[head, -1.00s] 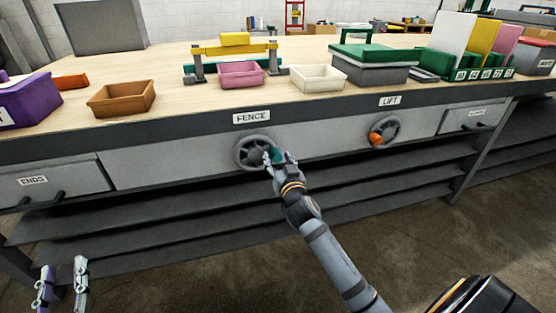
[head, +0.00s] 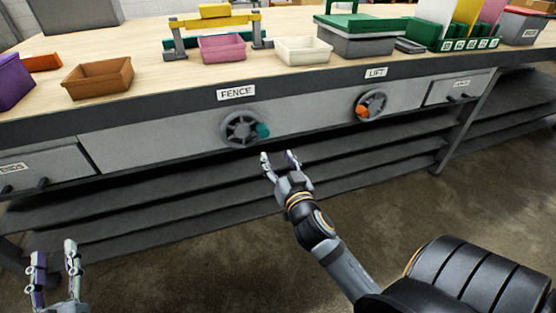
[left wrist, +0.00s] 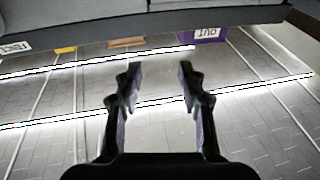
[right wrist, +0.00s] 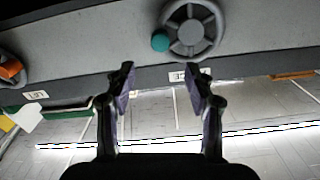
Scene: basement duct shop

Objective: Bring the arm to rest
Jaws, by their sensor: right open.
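My right gripper (head: 280,163) is open and empty, in front of the bench and just below and to the right of the FENCE handwheel (head: 242,129). The handwheel is grey with a teal knob (head: 263,130) on its right side. It also shows in the right wrist view (right wrist: 190,30), above and apart from the fingers. My left gripper (head: 54,258) is open and empty at the lower left of the head view. In the left wrist view its fingers (left wrist: 155,85) stand apart with nothing between them.
The LIFT handwheel (head: 370,104) with an orange knob is further right. Drawers sit at both ends of the bench front, with dark shelves (head: 200,205) below. The bench top holds a brown bin (head: 98,78), a pink bin (head: 222,49) and a cream bin (head: 303,51). Open floor lies in front.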

